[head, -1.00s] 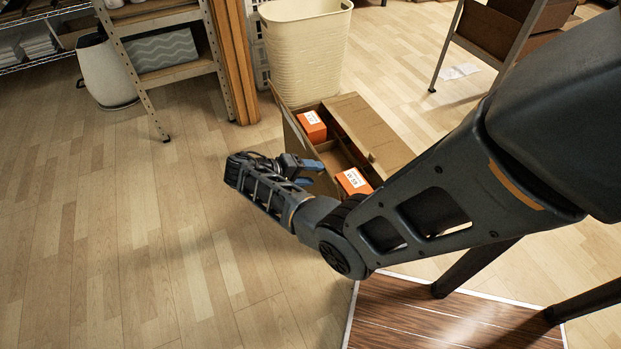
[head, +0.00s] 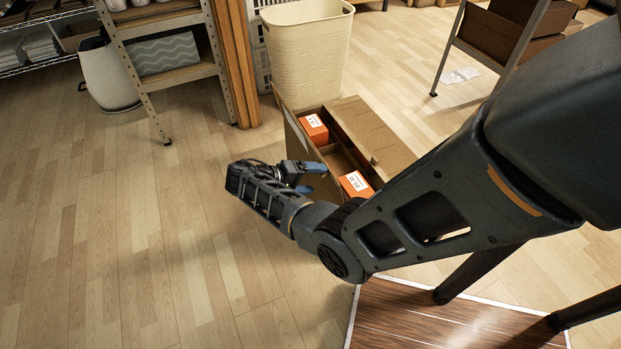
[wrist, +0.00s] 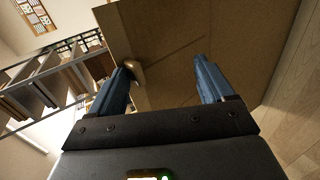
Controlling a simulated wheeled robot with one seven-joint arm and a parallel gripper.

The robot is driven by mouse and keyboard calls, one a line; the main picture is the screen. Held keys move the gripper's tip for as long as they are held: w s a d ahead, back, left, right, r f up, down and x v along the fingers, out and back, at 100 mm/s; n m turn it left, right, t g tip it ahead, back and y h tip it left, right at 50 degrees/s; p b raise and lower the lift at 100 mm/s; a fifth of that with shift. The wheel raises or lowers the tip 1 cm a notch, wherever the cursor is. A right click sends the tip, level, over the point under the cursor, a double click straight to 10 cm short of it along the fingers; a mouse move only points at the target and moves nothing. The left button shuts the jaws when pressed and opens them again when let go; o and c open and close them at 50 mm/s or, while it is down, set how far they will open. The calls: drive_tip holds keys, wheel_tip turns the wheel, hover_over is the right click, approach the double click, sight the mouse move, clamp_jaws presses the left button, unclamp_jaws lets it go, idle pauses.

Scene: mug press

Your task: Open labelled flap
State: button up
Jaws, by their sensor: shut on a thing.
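The brown cardboard box (head: 376,134) stands on the floor with its top partly open. One flap lies outward on the right with a small tan knob (head: 374,160). The left flap (head: 291,122) stands raised along the near left edge. My gripper (head: 312,178) is at this left side. In the wrist view a cardboard panel (wrist: 185,30) fills the space ahead, and a tan knob (wrist: 134,72) sits beside the left blue finger. The fingers look apart, with the grip on the flap partly hidden. No label shows on the flap.
Two orange boxes with white labels, a far one (head: 313,126) and a near one (head: 355,184), sit inside the cardboard box. A cream bin (head: 305,50) stands behind it, shelving (head: 165,70) at back left. Floor to the left is clear.

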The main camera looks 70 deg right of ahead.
drive_tip(key=shift+s+a+f, duration=0.15)
drive_tip(key=shift+s+f, duration=0.05)
drive_tip(key=shift+f, duration=0.2)
drive_tip(key=shift+c, duration=0.4)
drive_tip(key=shift+w+a+r, duration=0.25)
drive_tip(key=shift+w+a, duration=0.05)
drive_tip(key=shift+w, duration=0.05)
drive_tip(key=shift+c, duration=1.1)
drive_tip(key=v, duration=0.7)
drive_tip(key=shift+w+d+r, duration=0.15)
drive_tip(key=shift+d+r, duration=0.05)
drive_tip(key=shift+r, duration=0.2)
drive_tip(key=shift+c, duration=0.3)
drive_tip(key=shift+p, duration=0.3)
